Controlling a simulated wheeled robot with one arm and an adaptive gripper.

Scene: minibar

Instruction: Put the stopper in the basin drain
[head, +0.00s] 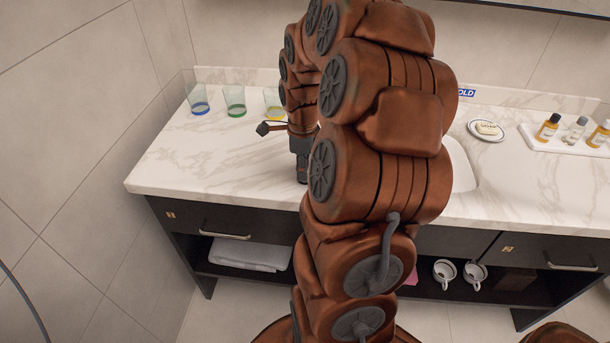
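The basin (461,165) shows only as a white curved edge in the marble counter, just right of my arm. The rest of the basin and its drain are hidden behind my arm. I cannot make out the stopper anywhere in the head view. My gripper (302,172) shows as a dark part at the end of the arm, pointing down over the front middle of the counter, left of the basin. My arm covers part of it. Its fingers are too small and covered to tell whether they are open or hold anything.
Three glasses with blue (200,99), green (235,101) and yellow (272,102) bases stand at the back left. A soap dish (473,126) and a white tray (540,146) of bottles are at the right. The counter's left front (200,160) is clear. Drawers and a shelf are below.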

